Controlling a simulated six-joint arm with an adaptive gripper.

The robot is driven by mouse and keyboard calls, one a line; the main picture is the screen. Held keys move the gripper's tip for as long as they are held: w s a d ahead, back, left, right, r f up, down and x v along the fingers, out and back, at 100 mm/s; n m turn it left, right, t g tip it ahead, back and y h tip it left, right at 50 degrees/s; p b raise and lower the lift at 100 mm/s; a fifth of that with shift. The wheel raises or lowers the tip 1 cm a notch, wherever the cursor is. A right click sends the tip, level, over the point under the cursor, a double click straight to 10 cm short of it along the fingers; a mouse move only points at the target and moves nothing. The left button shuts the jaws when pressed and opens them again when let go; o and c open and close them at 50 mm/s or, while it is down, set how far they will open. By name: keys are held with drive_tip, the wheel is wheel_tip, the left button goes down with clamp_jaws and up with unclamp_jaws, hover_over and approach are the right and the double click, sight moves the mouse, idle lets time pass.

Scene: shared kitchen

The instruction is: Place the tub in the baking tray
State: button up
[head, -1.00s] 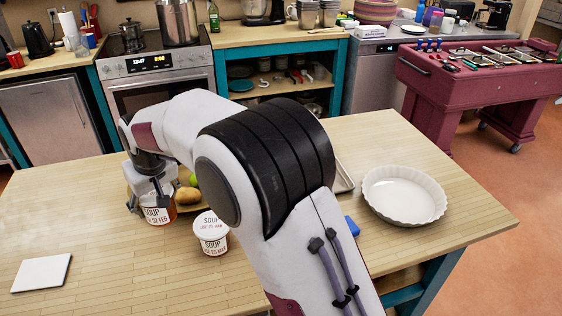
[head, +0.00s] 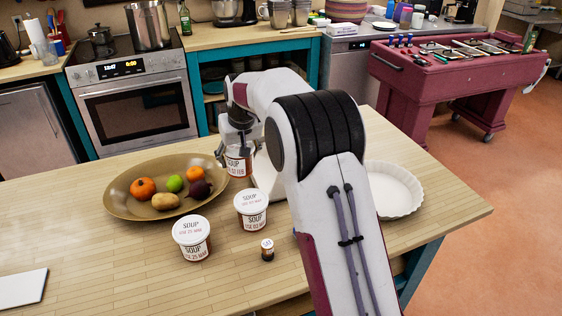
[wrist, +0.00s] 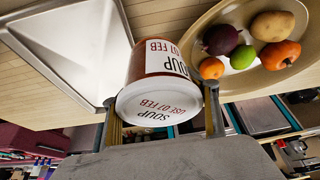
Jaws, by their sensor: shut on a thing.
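My gripper (head: 238,146) is shut on a soup tub (head: 238,165) with a white lid and reddish contents, just past the right end of the fruit bowl. In the wrist view the tub (wrist: 158,84) sits between my two fingers, its label reading SOUP 07 FEB. The baking tray (wrist: 82,52), pale metal with a raised rim, lies beside the tub at upper left in the wrist view. The tub looks apart from the tray's floor.
The brown bowl (head: 125,206) of fruit stands left of the held tub. Two other soup tubs (head: 193,240) (head: 252,212) and a small bottle (head: 267,250) stand in front. A white fluted dish (head: 395,190) is right of my arm. A white board (head: 22,287) lies at left.

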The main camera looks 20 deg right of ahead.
drive_tip(key=w+d+r, duration=0.1)
drive_tip(key=d+r, duration=0.1)
drive_tip(key=d, duration=1)
drive_tip(key=shift+w+d+r, duration=0.15)
drive_tip(key=shift+w+r, duration=0.1)
drive_tip(key=shift+w, duration=0.05)
drive_tip(key=shift+f, duration=3.1)
drive_tip(key=shift+f, duration=1.9)
drive_tip(key=shift+f, duration=0.15)
drive_tip(key=shift+c, duration=0.2)
